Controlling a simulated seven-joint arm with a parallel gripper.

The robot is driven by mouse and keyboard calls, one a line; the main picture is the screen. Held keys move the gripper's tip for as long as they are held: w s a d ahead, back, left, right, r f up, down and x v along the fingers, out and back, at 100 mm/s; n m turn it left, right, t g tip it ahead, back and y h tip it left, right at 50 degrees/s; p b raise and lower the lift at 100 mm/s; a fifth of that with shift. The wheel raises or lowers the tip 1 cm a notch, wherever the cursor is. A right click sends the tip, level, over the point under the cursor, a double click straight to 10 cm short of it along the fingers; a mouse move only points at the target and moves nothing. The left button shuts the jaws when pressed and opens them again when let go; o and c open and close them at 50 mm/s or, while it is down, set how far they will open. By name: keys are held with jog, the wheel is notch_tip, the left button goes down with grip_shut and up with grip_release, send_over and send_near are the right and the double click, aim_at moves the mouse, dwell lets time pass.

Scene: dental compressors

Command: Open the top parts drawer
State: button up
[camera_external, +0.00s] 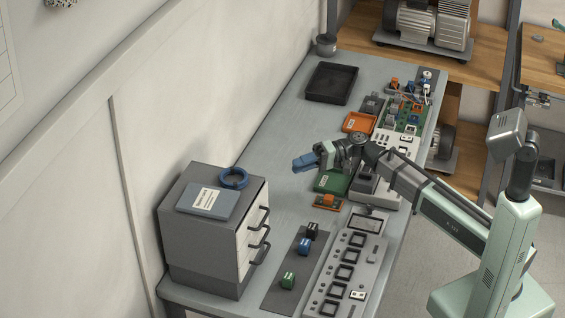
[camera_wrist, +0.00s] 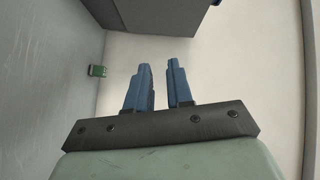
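The grey parts cabinet (camera_external: 205,235) stands at the near left end of the bench, with pale drawer fronts facing right. The top drawer (camera_external: 250,213) looks closed, and its dark bar handle (camera_external: 265,214) is uppermost of the stacked handles. My gripper (camera_external: 303,163), with blue fingers, is in the air over the bench, well to the right of and beyond the cabinet, touching nothing. In the wrist view my gripper (camera_wrist: 160,78) shows a clear gap between its fingers, with nothing in it. A dark grey boxy shape (camera_wrist: 150,12), apparently the cabinet, is at the top there.
Small blocks stand on a dark mat (camera_external: 272,292) before the drawers, including a green one (camera_external: 288,280). A control panel (camera_external: 345,268) lies right of it. A green tray (camera_external: 331,182) is near my gripper.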

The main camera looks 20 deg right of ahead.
aim_at(264, 218)
jog(key=s+a+r+n+g, duration=0.1)
jog(key=s+a+n+g, duration=0.1)
jog(key=s+a+g, duration=0.45)
jog(key=s+a+r+n+g, duration=0.1)
jog(key=s+a+r+n, duration=0.15)
jog(key=s, duration=0.75)
jog(key=shift+m, duration=0.45)
jog(key=x, duration=1.4)
jog(key=shift+w+a+f, duration=0.2)
jog(key=shift+a+f, duration=0.05)
jog(key=shift+a, duration=0.05)
grip_shut()
